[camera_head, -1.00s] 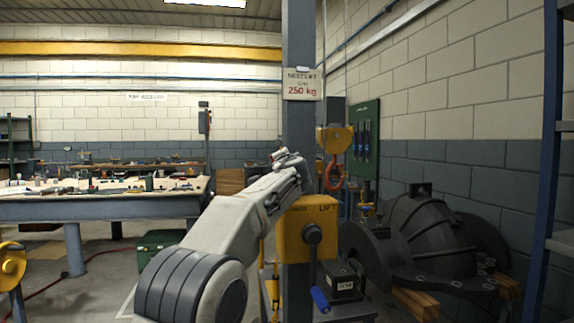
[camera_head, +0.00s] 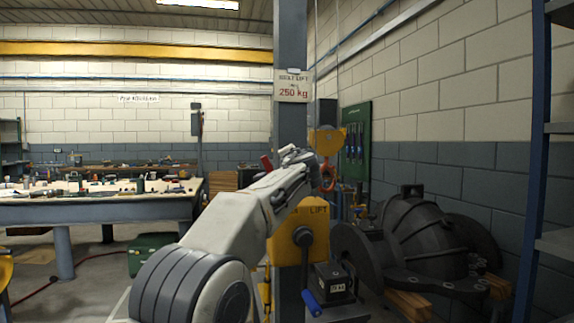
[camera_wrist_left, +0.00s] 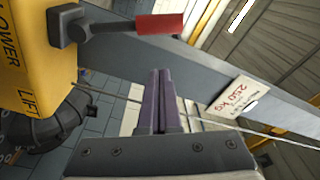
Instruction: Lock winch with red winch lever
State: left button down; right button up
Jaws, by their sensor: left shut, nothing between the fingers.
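The yellow winch (camera_head: 313,222) is mounted on the grey post, with "LIFT" on its face. A crank with a blue handle (camera_head: 311,302) hangs on its front. The red winch lever (camera_wrist_left: 160,24) points up along the post from its dark mount (camera_wrist_left: 66,27) on the winch. In the head view, only its red handle (camera_head: 266,163) shows, behind my arm. My left gripper (camera_head: 291,153) is in front of the post, above the winch. In the wrist view its fingers (camera_wrist_left: 160,74) are shut, empty and apart from the lever. My right gripper is out of view.
A taut cable (camera_wrist_left: 205,121) crosses near my fingers in the wrist view. An orange hook (camera_head: 327,180) hangs beside the post. A dark casing (camera_head: 425,240) rests on wooden blocks at the right. A workbench (camera_head: 100,209) stands at the left.

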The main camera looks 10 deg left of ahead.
pick_arm(q)
jog(key=b+v, duration=0.3)
jog(key=v, duration=0.3)
jog(key=shift+s, duration=0.35)
jog(key=shift+r, duration=0.1)
